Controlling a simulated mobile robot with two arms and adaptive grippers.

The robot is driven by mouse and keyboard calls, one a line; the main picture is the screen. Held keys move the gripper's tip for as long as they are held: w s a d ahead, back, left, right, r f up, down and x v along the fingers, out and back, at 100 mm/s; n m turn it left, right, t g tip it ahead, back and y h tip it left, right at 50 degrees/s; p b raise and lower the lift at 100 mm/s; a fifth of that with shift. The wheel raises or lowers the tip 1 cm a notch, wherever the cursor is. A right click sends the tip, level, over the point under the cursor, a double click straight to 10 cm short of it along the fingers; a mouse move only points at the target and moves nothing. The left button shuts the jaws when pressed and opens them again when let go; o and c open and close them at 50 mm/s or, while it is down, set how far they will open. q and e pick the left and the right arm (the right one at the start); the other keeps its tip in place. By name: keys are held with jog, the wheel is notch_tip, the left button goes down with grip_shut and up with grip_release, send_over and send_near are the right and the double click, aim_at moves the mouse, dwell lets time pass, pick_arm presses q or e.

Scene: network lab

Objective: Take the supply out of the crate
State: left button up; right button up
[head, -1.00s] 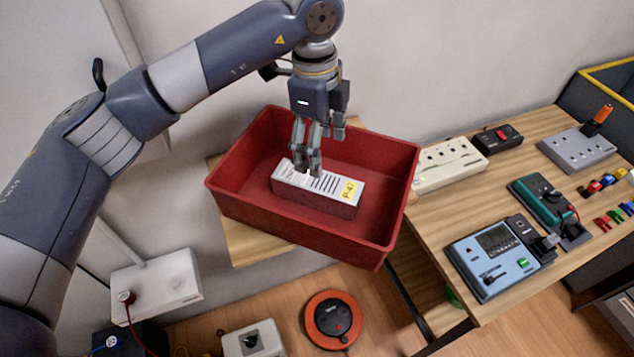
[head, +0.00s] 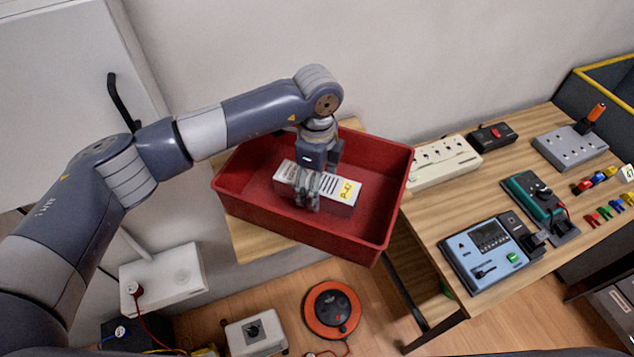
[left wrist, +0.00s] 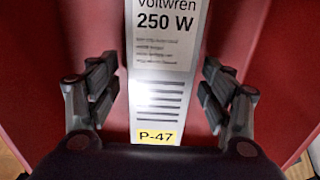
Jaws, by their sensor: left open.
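The supply (head: 338,188) is a grey-white box with vent slots and a yellow P-47 label. It lies inside the red crate (head: 260,215), which stands on a wooden surface. My left gripper (head: 307,205) is over the supply, pointing down, and hides part of it. In the left wrist view the supply (left wrist: 165,60) reads "Voltwren 250 W" and runs between the two open fingers (left wrist: 160,98), with a gap on each side. Whether the fingertips reach down beside it cannot be told. My right gripper is not in view.
To the right is a wooden bench with a cream power strip (head: 443,162), a blue meter (head: 487,252), a green device (head: 537,198) and a grey box (head: 570,147). An orange cable reel (head: 332,310) and a white box (head: 256,332) are on the floor.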

pick_arm(q)
grip_shut()
dwell(0.3)
jog(key=shift+w+r, duration=0.1)
